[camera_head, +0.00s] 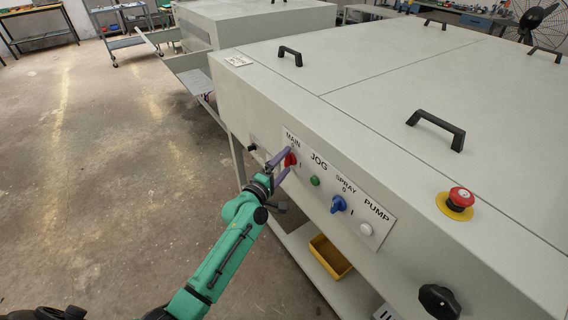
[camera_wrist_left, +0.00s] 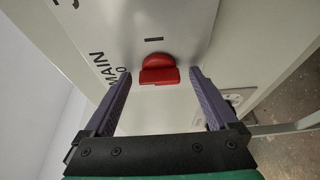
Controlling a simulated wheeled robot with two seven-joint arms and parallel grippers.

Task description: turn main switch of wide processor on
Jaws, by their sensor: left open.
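The main switch is a red knob (camera_head: 290,159) under the MAIN label at the left end of the control panel (camera_head: 329,202) on the wide processor (camera_head: 400,120). My left gripper (camera_head: 281,160) is at this switch, its purple fingers pointing at the panel. In the left wrist view the red knob (camera_wrist_left: 158,70) lies between and just ahead of the tips of my open left gripper (camera_wrist_left: 159,75), with a gap on both sides. The knob's bar runs across the picture, with an "I" mark beyond it and "0" beside MAIN. My right gripper is not in view.
The panel also carries a green JOG button (camera_head: 315,181), a blue SPRAY switch (camera_head: 339,204) and a white PUMP button (camera_head: 366,229). A red emergency stop (camera_head: 460,198) and a black knob (camera_head: 439,300) are further right. A yellow bin (camera_head: 330,256) sits below. Floor at left is clear.

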